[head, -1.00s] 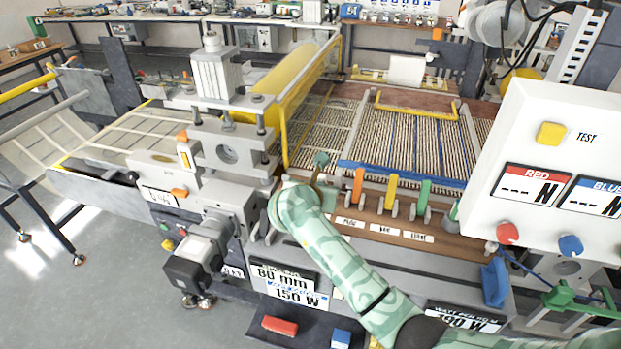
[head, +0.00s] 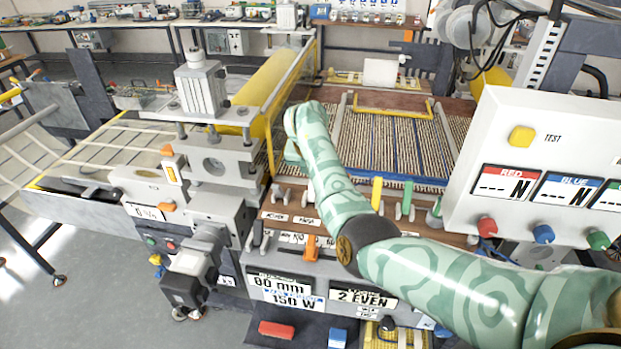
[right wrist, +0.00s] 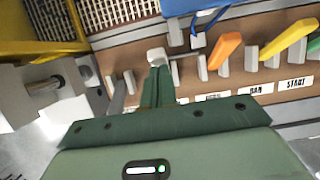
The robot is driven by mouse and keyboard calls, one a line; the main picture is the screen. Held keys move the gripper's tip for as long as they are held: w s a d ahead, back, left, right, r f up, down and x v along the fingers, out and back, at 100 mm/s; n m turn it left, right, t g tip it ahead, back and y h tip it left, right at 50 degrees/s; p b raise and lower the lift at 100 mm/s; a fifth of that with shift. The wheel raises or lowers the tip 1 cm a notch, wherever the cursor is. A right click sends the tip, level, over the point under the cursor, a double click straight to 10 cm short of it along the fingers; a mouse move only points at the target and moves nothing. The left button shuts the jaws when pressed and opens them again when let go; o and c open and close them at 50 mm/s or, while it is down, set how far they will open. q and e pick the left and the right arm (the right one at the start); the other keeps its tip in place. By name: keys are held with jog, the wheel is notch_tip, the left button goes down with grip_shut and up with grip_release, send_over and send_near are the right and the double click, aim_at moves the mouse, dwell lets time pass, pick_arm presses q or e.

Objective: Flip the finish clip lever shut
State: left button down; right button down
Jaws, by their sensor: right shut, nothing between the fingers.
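The levers stand in a row on the brown panel (right wrist: 140,75). In the right wrist view I see an orange lever (right wrist: 226,50) and a yellow lever (right wrist: 287,40), both slanted up to the right. A green lever shows at the right edge. I cannot read a label naming the finish clip, so I cannot tell which lever it is. My right gripper (right wrist: 158,72) is shut and empty, left of the orange lever. A pale grey block (right wrist: 156,56) shows at its fingertips; contact is unclear. In the head view my right arm hides the gripper's tips. My left gripper is out of view.
In the head view a yellow lever (head: 377,194) and a green lever (head: 406,197) stand right of my arm. A striped mesh bed (head: 400,145) lies behind them. A grey press column (head: 212,160) stands left, and a white control box (head: 560,150) stands right.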

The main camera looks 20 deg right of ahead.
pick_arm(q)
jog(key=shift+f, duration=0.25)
pick_arm(e)
jog(key=shift+w+d, duration=0.1)
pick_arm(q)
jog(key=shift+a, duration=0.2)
pick_arm(e)
jog(key=shift+d+r, duration=0.1)
jog(key=shift+r, duration=0.05)
